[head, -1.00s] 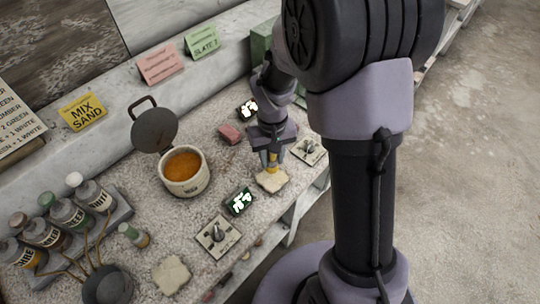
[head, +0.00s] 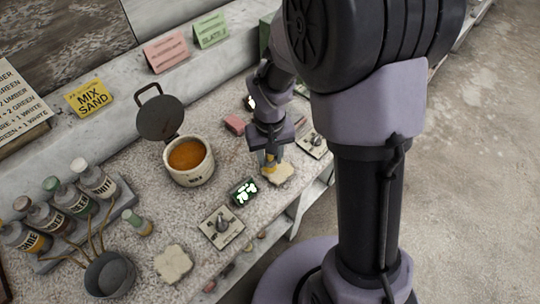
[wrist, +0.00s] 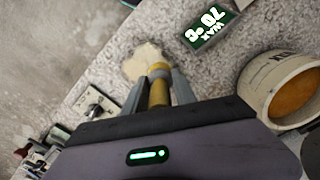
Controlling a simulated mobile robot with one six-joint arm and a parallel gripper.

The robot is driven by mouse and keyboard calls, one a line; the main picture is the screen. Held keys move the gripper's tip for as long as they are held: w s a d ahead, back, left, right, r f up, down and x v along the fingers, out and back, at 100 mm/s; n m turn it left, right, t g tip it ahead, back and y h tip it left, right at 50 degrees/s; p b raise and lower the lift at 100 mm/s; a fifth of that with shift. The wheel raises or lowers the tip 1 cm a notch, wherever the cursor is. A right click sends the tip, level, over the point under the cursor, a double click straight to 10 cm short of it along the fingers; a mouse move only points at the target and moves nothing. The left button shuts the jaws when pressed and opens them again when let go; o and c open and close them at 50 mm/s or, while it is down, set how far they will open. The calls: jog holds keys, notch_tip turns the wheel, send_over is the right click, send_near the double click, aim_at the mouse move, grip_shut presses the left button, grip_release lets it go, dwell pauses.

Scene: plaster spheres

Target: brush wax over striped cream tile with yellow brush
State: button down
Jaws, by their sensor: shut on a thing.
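My gripper (head: 268,156) is shut on the yellow brush (wrist: 159,88), which points down. A cream tile (head: 283,174) lies under and beside the brush near the counter's front edge, and it also shows in the wrist view (wrist: 139,64). The brush tip is at the tile's left part in the head view; I cannot tell whether it touches. No stripes can be made out. A second cream tile (head: 172,263) lies at the lower left. The open pot (head: 188,162) holds orange wax (head: 187,154); it also shows in the wrist view (wrist: 285,90).
Knob boxes (head: 222,226) (head: 312,144) sit along the front edge. A pink block (head: 234,124) lies behind my gripper. Several bottles (head: 62,207) and a dark cup (head: 108,273) stand at left.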

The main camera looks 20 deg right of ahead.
jog(key=shift+f+b, duration=0.35)
jog(key=shift+f, duration=0.15)
jog(key=shift+s+d, duration=0.45)
jog(key=shift+s, duration=0.35)
jog(key=shift+w+a, duration=0.5)
jog(key=shift+w, duration=0.35)
jog(key=shift+w+a, duration=0.45)
jog(key=shift+w, duration=0.35)
jog(key=shift+s+d, duration=0.5)
jog(key=shift+s, duration=0.35)
jog(key=shift+s+d, duration=0.5)
jog(key=shift+s, duration=0.35)
jog(key=shift+w+a, duration=0.5)
jog(key=shift+w, duration=0.35)
jog(key=shift+w+a, duration=0.5)
jog(key=shift+w, duration=0.35)
jog(key=shift+s+r, duration=0.1)
